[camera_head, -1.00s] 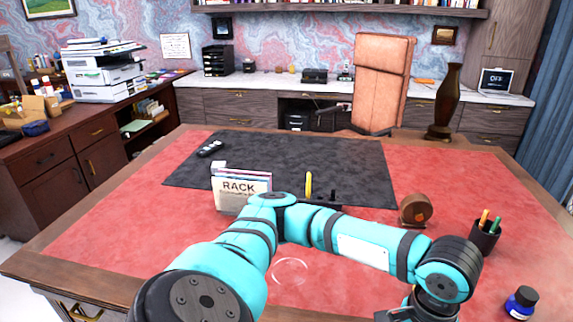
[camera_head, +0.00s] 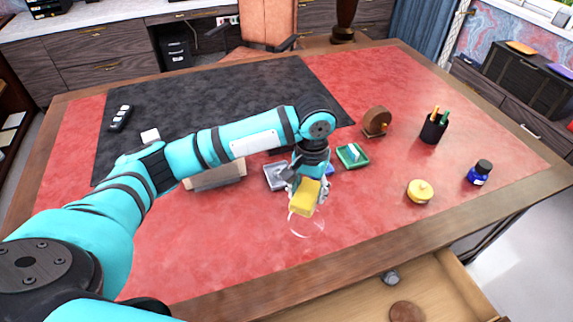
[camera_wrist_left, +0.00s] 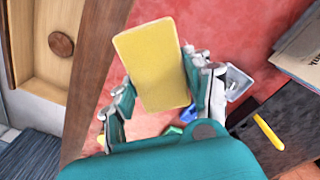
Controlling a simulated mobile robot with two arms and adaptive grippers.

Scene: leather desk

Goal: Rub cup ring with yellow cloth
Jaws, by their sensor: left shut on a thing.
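The yellow cloth (camera_head: 305,196) is a small block-like pad, held in my left gripper (camera_head: 308,188) above the red leather desk top (camera_head: 240,255). In the left wrist view the cloth (camera_wrist_left: 152,58) sits between the two fingers of my left gripper (camera_wrist_left: 163,88), which are shut on it. The cup ring (camera_head: 307,235) is a pale thin circle on the red leather. The cloth covers its far part in the head view, and a gap or contact between them cannot be told. In the wrist view I cannot make out the ring. My right gripper is not in view.
Behind the gripper are a small green tray (camera_head: 352,156) and a grey tray (camera_head: 276,177). To the right stand a yellow lidded pot (camera_head: 420,192), a pen cup (camera_head: 433,130) and an ink bottle (camera_head: 479,173). An open drawer (camera_head: 440,285) juts out at the front right.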

